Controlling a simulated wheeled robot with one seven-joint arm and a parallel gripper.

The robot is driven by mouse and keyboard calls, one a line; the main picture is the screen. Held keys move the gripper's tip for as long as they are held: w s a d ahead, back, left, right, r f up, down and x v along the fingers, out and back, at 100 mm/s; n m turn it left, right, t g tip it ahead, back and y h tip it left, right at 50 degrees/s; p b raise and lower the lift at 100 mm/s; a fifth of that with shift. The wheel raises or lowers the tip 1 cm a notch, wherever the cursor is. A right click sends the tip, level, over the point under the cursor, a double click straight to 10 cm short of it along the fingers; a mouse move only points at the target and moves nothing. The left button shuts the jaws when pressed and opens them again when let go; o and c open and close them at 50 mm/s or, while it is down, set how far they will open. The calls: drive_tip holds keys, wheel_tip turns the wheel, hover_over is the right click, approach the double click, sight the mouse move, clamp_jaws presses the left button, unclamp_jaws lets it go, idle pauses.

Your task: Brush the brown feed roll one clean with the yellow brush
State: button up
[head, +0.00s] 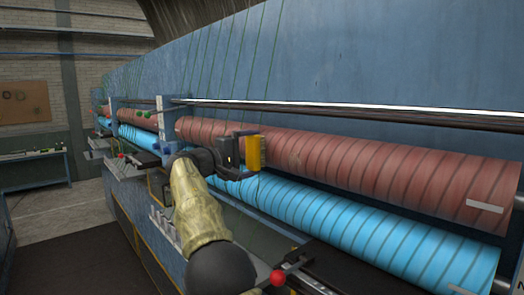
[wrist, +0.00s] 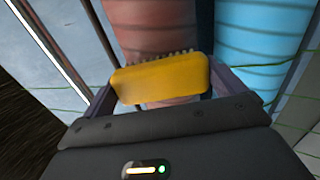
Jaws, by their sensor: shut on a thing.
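The brown feed roll (head: 400,170) is a long reddish-brown cylinder with dark spiral lines, lying above a bright blue roll (head: 350,222). It also shows in the wrist view (wrist: 155,25). My gripper (head: 245,152) is shut on the yellow brush (head: 254,152), close in front of the brown roll toward its left part. In the wrist view the yellow brush (wrist: 160,82) sits between both fingers, its bristles pointing at the brown roll. Whether the bristles touch the roll I cannot tell. Part of the roll is hidden behind the brush and gripper.
A shiny metal bar (head: 350,112) runs above the brown roll along the blue machine panel (head: 330,50). A red knob (head: 278,278) stands on a dark rail at the front. More rolls continue at the left. Dark open floor (head: 75,250) lies left of the machine.

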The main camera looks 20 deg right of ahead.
sight(277, 154)
drive_tip(key=shift+f, duration=0.1)
drive_tip(key=shift+s+d+f+b, duration=0.15)
drive_tip(key=shift+s+b, duration=0.15)
drive_tip(key=shift+b, duration=0.45)
drive_tip(key=shift+s+d+b, duration=0.2)
drive_tip(key=shift+s+b, duration=0.3)
drive_tip(key=shift+b, duration=0.1)
drive_tip(key=shift+s+d+b, duration=0.2)
drive_tip(key=shift+s+b, duration=0.3)
drive_tip(key=shift+b, duration=0.05)
drive_tip(key=shift+s+d+r, duration=0.1)
drive_tip(key=shift+r, duration=0.15)
drive_tip(key=shift+s, duration=0.1)
drive_tip(key=shift+s+d+f+b, duration=0.2)
drive_tip(key=shift+s+b, duration=0.2)
drive_tip(key=shift+b, duration=0.35)
drive_tip(key=shift+s+d+b, duration=0.25)
drive_tip(key=shift+s+b, duration=0.6)
drive_tip(key=shift+s, duration=0.05)
drive_tip(key=shift+s+r, duration=0.15)
drive_tip(key=shift+r, duration=0.05)
